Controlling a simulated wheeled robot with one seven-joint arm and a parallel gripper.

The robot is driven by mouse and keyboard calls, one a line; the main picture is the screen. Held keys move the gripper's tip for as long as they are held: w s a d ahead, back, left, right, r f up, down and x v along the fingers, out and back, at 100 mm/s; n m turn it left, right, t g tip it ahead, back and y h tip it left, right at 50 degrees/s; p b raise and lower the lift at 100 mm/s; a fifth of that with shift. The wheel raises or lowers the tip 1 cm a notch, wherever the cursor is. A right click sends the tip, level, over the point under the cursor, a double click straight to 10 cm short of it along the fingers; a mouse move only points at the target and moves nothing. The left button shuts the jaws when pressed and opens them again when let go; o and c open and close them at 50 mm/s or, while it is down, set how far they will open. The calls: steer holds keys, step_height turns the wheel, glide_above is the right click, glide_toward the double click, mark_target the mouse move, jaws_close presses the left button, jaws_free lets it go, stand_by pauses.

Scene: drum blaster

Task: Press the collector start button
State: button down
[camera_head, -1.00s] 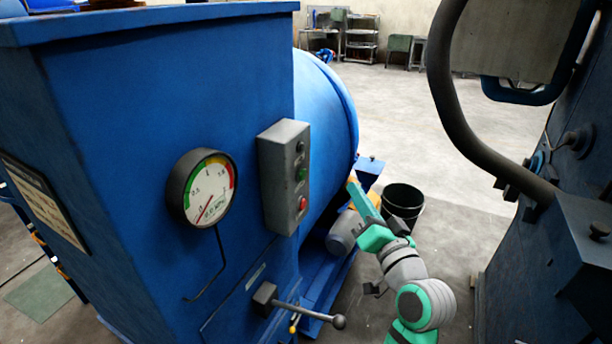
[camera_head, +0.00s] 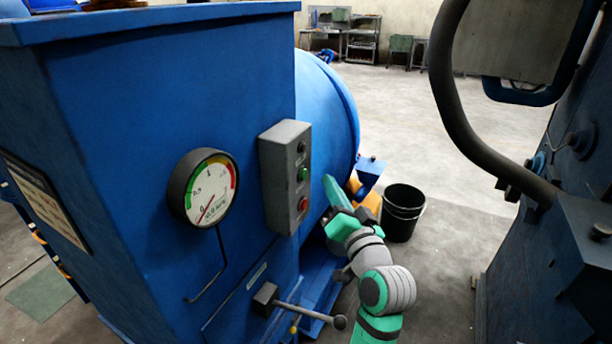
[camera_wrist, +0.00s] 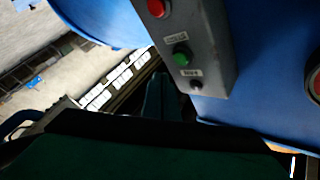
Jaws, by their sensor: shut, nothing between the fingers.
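A grey control box (camera_head: 286,176) is fixed to the front of the blue machine (camera_head: 120,130). In the head view it carries a dark button at the top, a green button (camera_head: 303,174) in the middle and a red button (camera_head: 303,204) below. The wrist view shows the box (camera_wrist: 215,40) at upper right, with the green button (camera_wrist: 181,57), the red button (camera_wrist: 158,7) and a small dark one (camera_wrist: 196,85). My gripper (camera_head: 331,184) is shut and empty, to the right of the box and apart from it. The wrist view shows the closed fingers (camera_wrist: 160,95) below and left of the green button.
A round gauge (camera_head: 203,188) is left of the box. A lever with a ball knob (camera_head: 338,321) sticks out below. A black bucket (camera_head: 402,212) stands behind my arm. A thick dark hose and blue machine (camera_head: 560,240) are at right. Open floor lies between.

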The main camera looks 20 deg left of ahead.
mark_target(304, 175)
steer(key=shift+a, duration=1.1)
steer(key=shift+s+a, duration=0.1)
steer(key=shift+a, duration=0.1)
steer(key=shift+d, duration=0.2)
stand_by(0.4)
steer(key=shift+a, duration=0.2)
steer(key=shift+w+a, duration=0.25)
steer(key=shift+a, duration=0.2)
stand_by(0.9)
steer(key=shift+s+a, duration=0.15)
steer(key=shift+a, duration=0.25)
steer(key=shift+d, duration=0.2)
stand_by(0.4)
steer(key=shift+d, duration=0.75)
